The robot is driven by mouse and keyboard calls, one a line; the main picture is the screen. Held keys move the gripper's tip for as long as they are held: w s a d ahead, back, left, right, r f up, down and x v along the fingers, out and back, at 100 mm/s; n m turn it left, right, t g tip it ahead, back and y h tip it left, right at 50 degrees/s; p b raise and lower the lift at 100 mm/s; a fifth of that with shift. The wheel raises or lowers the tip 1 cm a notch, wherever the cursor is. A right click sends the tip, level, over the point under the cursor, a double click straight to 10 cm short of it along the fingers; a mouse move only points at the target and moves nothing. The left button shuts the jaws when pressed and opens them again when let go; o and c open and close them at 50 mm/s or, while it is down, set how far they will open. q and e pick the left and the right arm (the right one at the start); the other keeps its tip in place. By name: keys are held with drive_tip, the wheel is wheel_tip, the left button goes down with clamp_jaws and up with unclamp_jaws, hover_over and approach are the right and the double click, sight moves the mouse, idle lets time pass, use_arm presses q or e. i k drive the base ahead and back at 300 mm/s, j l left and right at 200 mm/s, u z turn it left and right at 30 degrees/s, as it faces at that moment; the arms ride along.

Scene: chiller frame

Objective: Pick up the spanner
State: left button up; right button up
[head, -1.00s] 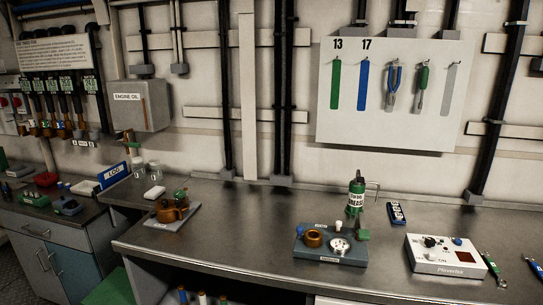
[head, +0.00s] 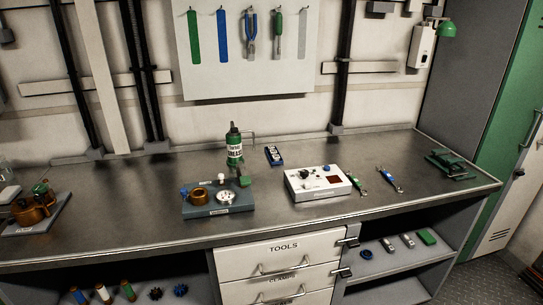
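Two spanner-like tools lie on the metal workbench (head: 300,222), to the right of a white box device. One has a green handle (head: 356,183). The other has a blue handle (head: 390,181) and lies a little further right. They lie apart, each at a slant. On the wall board (head: 247,80) there are a green and a blue flat tool shape, and a grey one at the right. Neither of my grippers shows in the head view.
The white device (head: 317,186) stands left of the tools. A grey fixture block (head: 218,208), a green grease can (head: 234,150) and a blue item (head: 273,156) stand further left. A dark green fixture (head: 452,164) is at the right end. Drawers (head: 280,262) sit below the bench's front edge.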

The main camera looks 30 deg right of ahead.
sight(355, 182)
drive_tip(key=i+l+z, duration=0.1)
drive_tip(key=z, duration=1.35)
drive_tip(key=i+l, duration=0.15)
drive_tip(key=l, duration=0.2)
drive_tip(key=i+l+u, duration=0.15)
drive_tip(key=l, duration=0.25)
drive_tip(key=i+l, duration=0.1)
drive_tip(key=l, duration=0.3)
drive_tip(key=i+l+u, duration=0.1)
drive_tip(key=l, duration=0.25)
drive_tip(key=i+l+u, duration=0.1)
drive_tip(key=l, duration=0.3)
drive_tip(key=i, duration=0.05)
